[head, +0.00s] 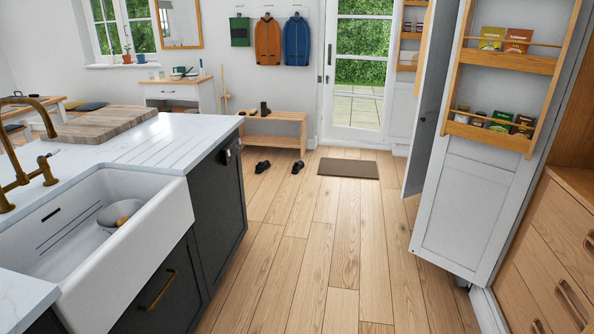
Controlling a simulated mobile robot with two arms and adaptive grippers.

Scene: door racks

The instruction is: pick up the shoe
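Two dark shoes lie on the wooden floor in front of the bench, in the middle of the head view. The left shoe (262,167) is nearer the bench's left part, and the right shoe (298,167) is a little to its right. A pair of dark boots or shoes (265,109) stands on top of the wooden bench (285,120). Which one is the task's shoe I cannot tell. Neither of my grippers shows in this view.
A dark island with a white sink (150,215) fills the left. An open white door with wooden racks (470,205) stands at the right, beside wooden drawers (560,250). Clear wooden floor (300,235) runs between them to a brown mat (348,168) and the glazed door (360,70).

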